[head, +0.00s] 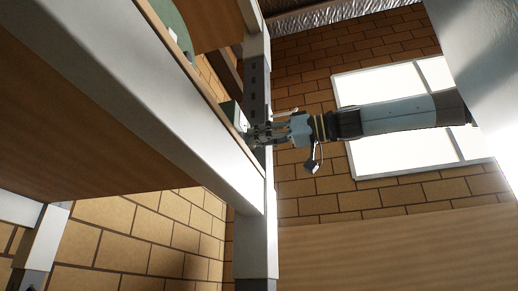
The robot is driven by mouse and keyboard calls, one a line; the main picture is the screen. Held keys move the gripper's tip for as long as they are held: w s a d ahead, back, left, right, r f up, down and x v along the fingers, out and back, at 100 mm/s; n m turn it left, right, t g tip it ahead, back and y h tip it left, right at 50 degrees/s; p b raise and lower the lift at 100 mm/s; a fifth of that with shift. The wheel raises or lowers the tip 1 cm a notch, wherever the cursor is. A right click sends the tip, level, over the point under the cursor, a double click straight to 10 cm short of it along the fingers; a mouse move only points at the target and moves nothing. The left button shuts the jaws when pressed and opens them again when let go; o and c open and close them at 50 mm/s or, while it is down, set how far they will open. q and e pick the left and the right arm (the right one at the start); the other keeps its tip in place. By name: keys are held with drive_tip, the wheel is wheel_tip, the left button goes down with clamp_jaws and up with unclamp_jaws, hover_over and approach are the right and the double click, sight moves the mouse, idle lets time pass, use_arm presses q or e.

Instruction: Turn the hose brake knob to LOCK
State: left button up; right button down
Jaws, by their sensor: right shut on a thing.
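My right gripper (259,134) reaches in from the right, at the edge of the wooden shelf beside the grey upright post. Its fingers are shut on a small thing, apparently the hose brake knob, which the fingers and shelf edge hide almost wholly. I cannot read the knob's angle or any LOCK mark. Part of a pale housing (233,112) shows just behind the fingers. My left gripper is not in view.
The white-framed shelf unit (205,135) fills the left, seen from below. Its grey post (257,240) stands close to my gripper. A green rounded thing (172,22) sits on the shelf above. A brick wall (400,195) and bright window (400,145) lie behind my arm.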

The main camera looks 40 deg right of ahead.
drive_tip(key=shift+m, duration=0.5)
drive_tip(key=c, duration=1.3)
unclamp_jaws()
drive_tip(key=shift+v, duration=6)
